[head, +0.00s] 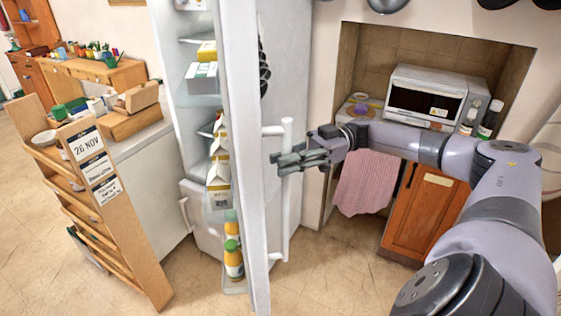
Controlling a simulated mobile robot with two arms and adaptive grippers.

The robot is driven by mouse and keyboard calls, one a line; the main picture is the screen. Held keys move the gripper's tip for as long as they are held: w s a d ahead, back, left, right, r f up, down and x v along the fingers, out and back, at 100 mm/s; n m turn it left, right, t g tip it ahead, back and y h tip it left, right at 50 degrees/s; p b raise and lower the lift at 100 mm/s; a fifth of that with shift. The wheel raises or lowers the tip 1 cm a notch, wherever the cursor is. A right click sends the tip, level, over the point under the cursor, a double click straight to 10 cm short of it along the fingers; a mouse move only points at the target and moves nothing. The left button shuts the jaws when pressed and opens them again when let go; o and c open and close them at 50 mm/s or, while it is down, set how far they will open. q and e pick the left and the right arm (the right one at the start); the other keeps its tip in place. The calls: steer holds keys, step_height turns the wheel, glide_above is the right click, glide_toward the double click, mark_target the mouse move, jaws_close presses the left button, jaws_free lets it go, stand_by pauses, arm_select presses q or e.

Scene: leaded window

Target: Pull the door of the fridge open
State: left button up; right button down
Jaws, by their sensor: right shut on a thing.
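The fridge door (240,180) stands open and shows nearly edge-on in the middle of the head view. Shelves on its left side hold cartons (217,175) and bottles with yellow labels (233,260). Its white vertical bar handle (287,215) is on the right side of the door. The fingers hide a short part of the bar. My left gripper is not in view.
A wooden rack (110,215) with date signs stands at the left, in front of a white counter. A microwave (427,95) sits in the tiled niche at the right, above a pink towel (366,182) and a wooden cabinet (425,210).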

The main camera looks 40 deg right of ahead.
steer(key=shift+s+d, duration=0.1)
steer(key=shift+d, duration=0.15)
steer(key=c, duration=1.5)
jaws_free()
steer(key=v, duration=1.2)
